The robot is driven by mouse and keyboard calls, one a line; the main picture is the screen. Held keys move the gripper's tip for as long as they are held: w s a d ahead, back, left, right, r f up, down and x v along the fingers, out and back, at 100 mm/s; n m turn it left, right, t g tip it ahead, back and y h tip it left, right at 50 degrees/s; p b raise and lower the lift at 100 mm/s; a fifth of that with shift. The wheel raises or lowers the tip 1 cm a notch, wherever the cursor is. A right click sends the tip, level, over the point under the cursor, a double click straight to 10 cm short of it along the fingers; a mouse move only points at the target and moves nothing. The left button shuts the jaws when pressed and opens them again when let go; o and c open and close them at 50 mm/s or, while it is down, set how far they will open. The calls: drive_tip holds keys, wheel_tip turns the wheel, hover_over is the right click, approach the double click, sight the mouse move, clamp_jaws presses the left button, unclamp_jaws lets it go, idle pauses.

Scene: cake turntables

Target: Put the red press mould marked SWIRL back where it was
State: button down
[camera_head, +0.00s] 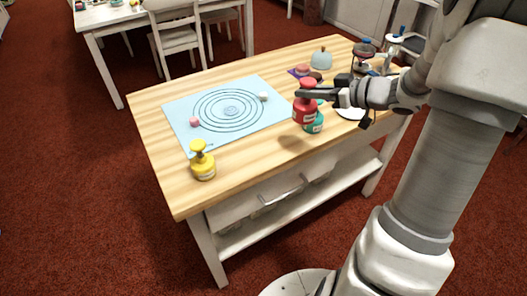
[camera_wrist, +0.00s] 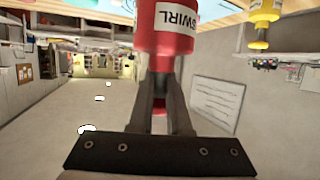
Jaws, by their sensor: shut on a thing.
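The red press mould marked SWIRL (camera_head: 303,113) is upright over the right part of the wooden table. It also shows at the top of the wrist view (camera_wrist: 168,30), its white label reading SWIRL. My gripper (camera_head: 303,95) is shut on its narrow neck, below the red knob. I cannot tell whether the two touch or how high the red one is. A yellow press mould (camera_head: 202,162) stands at the table's front left; it also shows in the wrist view (camera_wrist: 263,14).
A light blue mat (camera_head: 250,121) with dark rings lies at the table's left; a pink piece (camera_head: 194,121) and a white piece (camera_head: 264,97) sit on it. A white plate (camera_head: 349,114) lies under my arm. A pale blue dome (camera_head: 321,57) and stands (camera_head: 364,51) are at the back right.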

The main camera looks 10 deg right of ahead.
drive_tip(key=shift+s, duration=0.2)
drive_tip(key=shift+s+f, duration=0.1)
drive_tip(key=shift+w+a+f+b, duration=0.45)
drive_tip(key=shift+a+f+b, duration=0.7)
drive_tip(key=shift+a+f, duration=0.7)
drive_tip(key=shift+w+a+f+b, duration=0.4)
drive_tip(key=shift+a+f+b, duration=0.75)
drive_tip(key=shift+a+f, duration=0.7)
drive_tip(key=shift+w+a+f+b, duration=0.45)
drive_tip(key=shift+a+f+b, duration=0.7)
drive_tip(key=shift+a+f, duration=0.65)
drive_tip(key=shift+a, duration=0.1)
drive_tip(key=shift+f, duration=0.1)
drive_tip(key=c, duration=0.9)
unclamp_jaws()
